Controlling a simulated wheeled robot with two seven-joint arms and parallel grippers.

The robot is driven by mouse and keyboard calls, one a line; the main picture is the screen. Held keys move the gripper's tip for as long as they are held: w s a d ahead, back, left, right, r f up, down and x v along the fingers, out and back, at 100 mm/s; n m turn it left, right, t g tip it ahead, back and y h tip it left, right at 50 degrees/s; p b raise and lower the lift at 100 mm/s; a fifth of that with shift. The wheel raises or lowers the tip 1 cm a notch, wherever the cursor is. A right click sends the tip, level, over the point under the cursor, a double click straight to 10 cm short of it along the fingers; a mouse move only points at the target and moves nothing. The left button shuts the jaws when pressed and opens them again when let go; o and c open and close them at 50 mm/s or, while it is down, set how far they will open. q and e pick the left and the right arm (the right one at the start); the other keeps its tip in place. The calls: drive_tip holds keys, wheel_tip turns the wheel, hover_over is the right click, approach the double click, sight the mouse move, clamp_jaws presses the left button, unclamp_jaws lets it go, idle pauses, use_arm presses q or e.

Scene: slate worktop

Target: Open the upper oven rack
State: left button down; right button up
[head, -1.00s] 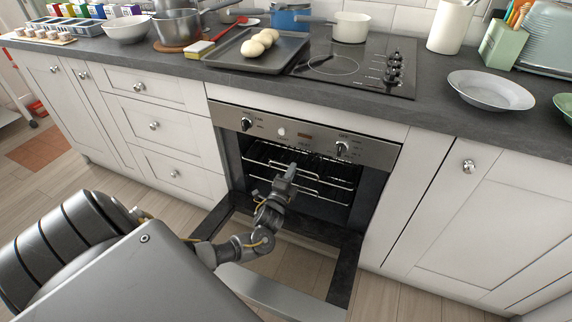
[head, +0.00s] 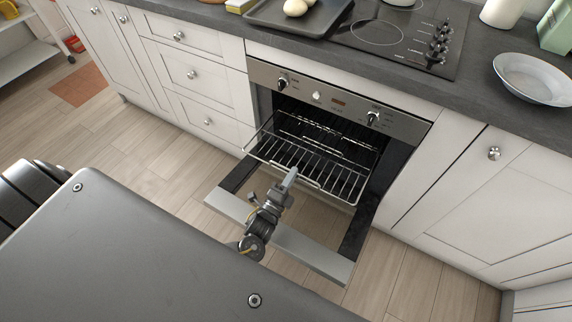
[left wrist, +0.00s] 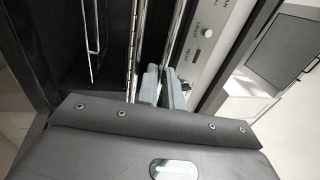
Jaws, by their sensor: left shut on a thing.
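The upper oven rack (head: 330,172), a chrome wire shelf, sticks well out of the oven (head: 345,105) over the lowered door in the head view. My left gripper (head: 291,177) is at the middle of the rack's front edge, shut on it. In the left wrist view the two grey fingers (left wrist: 163,88) are close together, and the rack (left wrist: 133,48) shows edge-on beside them. The grip itself is partly hidden by the fingers. My right gripper is in neither view.
A baking tray (head: 268,14) with pale buns, a black hob (head: 378,32) and a white bowl (head: 540,78) are on the worktop.

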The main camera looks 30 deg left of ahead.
use_arm(q)
drive_tip(key=shift+s, duration=0.2)
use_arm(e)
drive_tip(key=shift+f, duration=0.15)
use_arm(q)
drive_tip(key=c, duration=1.8)
unclamp_jaws()
drive_tip(key=shift+c, duration=0.2)
drive_tip(key=s+f, duration=0.2)
drive_tip(key=s, duration=0.8)
drive_tip(key=shift+s+a, duration=0.3)
drive_tip(key=shift+a, duration=0.1)
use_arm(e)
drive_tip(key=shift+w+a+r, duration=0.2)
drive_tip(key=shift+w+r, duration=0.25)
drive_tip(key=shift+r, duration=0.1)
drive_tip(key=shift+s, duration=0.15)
